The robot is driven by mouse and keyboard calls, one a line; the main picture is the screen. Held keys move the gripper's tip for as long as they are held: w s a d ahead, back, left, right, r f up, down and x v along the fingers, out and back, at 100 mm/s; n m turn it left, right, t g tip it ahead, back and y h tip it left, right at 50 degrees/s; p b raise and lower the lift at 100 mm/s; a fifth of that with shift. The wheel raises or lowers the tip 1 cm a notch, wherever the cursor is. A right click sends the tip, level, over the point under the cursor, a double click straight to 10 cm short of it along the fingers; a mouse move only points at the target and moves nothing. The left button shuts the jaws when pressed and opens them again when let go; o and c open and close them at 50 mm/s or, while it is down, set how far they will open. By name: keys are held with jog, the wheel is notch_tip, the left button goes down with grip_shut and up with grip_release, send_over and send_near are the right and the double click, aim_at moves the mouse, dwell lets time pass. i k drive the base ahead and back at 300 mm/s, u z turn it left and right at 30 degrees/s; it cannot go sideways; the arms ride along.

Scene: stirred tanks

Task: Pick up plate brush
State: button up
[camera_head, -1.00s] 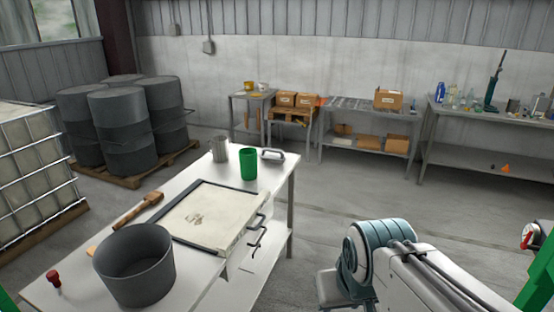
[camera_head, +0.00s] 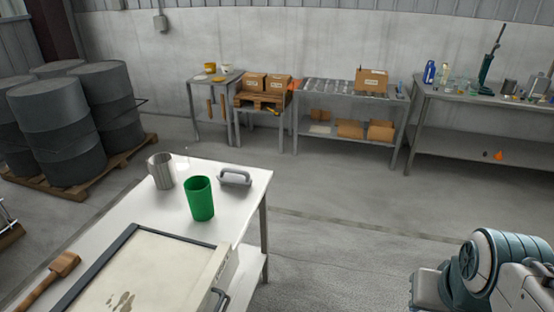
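A grey block with a bow handle (camera_head: 235,177), which looks like a brush, lies flat near the far right corner of the white table (camera_head: 225,225). Its underside is hidden, so I cannot see bristles. A wooden tool with a wide head (camera_head: 62,266) lies at the table's left side, partly cut off by the frame. A framed plate (camera_head: 150,270) with a cream face and brown stains lies near the front of the table. My gripper is not in view; only part of my arm shows at the lower right, well away from both tools.
A green cup (camera_head: 199,198) and a grey metal beaker (camera_head: 161,171) stand left of the handled block. Drums (camera_head: 57,127) stand on a pallet at left. Shelved benches (camera_head: 345,110) line the back wall. The floor right of the table is open.

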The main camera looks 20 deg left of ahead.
aim_at(235, 179)
jog(key=z, duration=0.05)
jog(key=i, duration=1.5)
jog(key=u, duration=1)
jog(key=i, duration=0.9)
jog(key=u, duration=1.3)
jog(key=i, duration=0.35)
jog(key=u, duration=0.2)
